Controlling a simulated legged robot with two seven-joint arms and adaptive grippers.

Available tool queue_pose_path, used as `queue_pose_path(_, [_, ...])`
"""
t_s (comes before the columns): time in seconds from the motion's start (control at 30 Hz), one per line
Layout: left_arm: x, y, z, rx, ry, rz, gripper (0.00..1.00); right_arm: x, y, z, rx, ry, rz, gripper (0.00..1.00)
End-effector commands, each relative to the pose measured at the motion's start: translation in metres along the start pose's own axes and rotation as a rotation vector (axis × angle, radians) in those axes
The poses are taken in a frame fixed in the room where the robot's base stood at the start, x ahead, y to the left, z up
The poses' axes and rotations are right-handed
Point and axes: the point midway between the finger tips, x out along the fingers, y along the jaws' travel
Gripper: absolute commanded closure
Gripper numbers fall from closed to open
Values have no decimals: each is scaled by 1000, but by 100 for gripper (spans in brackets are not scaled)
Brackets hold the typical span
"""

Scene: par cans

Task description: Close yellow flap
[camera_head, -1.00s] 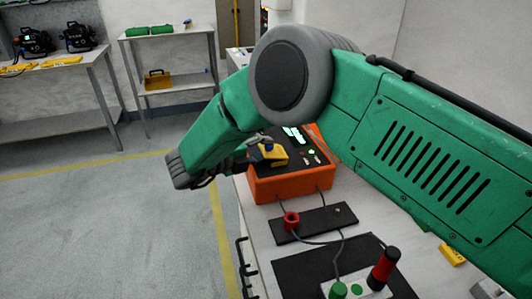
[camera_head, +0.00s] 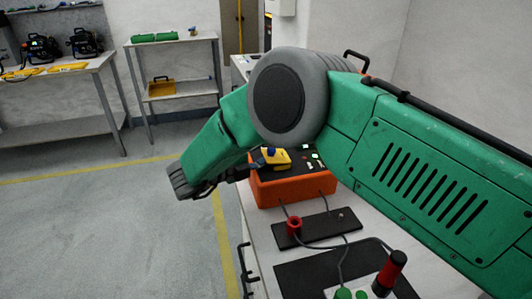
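An orange box (camera_head: 290,188) with a dark top panel stands on the white bench. A small yellow flap (camera_head: 276,159) with a blue part on it sits at the left of that panel. I cannot tell its exact angle. My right arm comes in from the right, bends above the box and folds back at the left. My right gripper (camera_head: 256,161) shows as small dark parts just left of the yellow flap, close to it or touching. Its fingers are mostly hidden behind my arm, so their opening is unclear. My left gripper is out of view.
Bench-edge handles (camera_head: 245,265) jut out at the left. The floor left of the bench is clear.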

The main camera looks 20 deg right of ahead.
Motion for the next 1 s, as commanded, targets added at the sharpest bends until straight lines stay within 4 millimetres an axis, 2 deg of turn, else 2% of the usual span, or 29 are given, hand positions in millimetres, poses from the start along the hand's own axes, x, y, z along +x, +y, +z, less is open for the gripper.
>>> queue_pose_path(0.13, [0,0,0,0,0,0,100,-2,6,-1,-9,-2,11,64])
queue_pose_path(0.53, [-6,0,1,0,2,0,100,-2,4,-2,-2,-1,38,64])
queue_pose_path(0.77, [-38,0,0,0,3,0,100,2,-14,-4,66,2,194,64])
queue_pose_path(1.0, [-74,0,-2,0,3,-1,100,13,-34,-8,185,6,462,64])
